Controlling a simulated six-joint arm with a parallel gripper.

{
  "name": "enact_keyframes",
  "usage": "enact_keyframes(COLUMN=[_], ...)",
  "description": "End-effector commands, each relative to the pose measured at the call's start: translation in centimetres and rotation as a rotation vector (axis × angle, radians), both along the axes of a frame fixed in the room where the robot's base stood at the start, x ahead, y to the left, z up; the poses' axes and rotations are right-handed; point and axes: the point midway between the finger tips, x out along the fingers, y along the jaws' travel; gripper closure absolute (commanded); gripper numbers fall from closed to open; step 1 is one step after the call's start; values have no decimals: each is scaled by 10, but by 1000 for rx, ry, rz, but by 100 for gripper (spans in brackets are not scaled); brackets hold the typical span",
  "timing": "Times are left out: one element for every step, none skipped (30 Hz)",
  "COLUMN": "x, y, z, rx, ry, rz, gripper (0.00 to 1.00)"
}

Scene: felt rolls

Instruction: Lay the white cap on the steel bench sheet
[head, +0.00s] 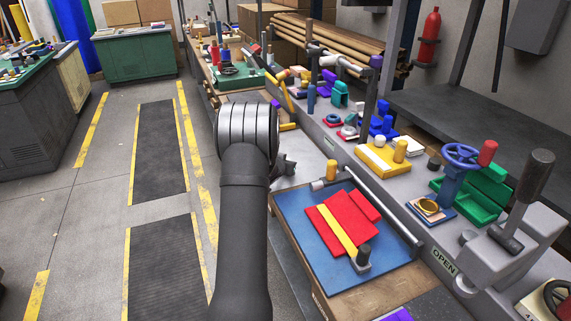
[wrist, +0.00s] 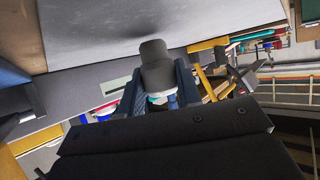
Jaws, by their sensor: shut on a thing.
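My gripper (wrist: 160,84) is shut on a grey, stepped cylindrical piece (wrist: 153,52), which sticks out past the blue-grey fingers in the wrist view. The piece looks grey in shadow, and I cannot tell for sure that it is the white cap. In the head view my gripper (head: 286,166) is partly hidden behind my arm, and the held piece cannot be made out. The steel bench sheet seems to be the pale grey surface (wrist: 100,36) beyond the fingers in the wrist view. The held piece overlaps its edge in the picture; contact cannot be told.
A blue board (head: 293,212) with red pieces (head: 344,226) and a yellow strip lies right of my arm. A metal rail (head: 385,205) runs beside it.

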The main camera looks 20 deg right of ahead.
Motion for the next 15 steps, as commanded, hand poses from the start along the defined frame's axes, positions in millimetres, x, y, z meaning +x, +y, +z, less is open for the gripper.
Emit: enact_keyframes(x=[0,0,0,0,0,0,0,0,0,0,0,0,0,0,0], y=[0,0,0,0,0,0,0,0,0,0,0,0,0,0,0], z=[-1,-1,-2,-2,-3,-3,-4,-4,-5,-6,-6,-7,-7,-8,-8], rx=[0,0,0,1,1,1,1,1,0,0,0,0,-1,-1,-1], ry=[0,0,0,-1,-1,-1,-1,-1,0,0,0,0,1,1,1], rz=[0,0,0,0,0,0,0,0,0,0,0,0,0,0,0], gripper=[100,100,100,100,100,100,100,100,100,100,100,100,100,100,100])
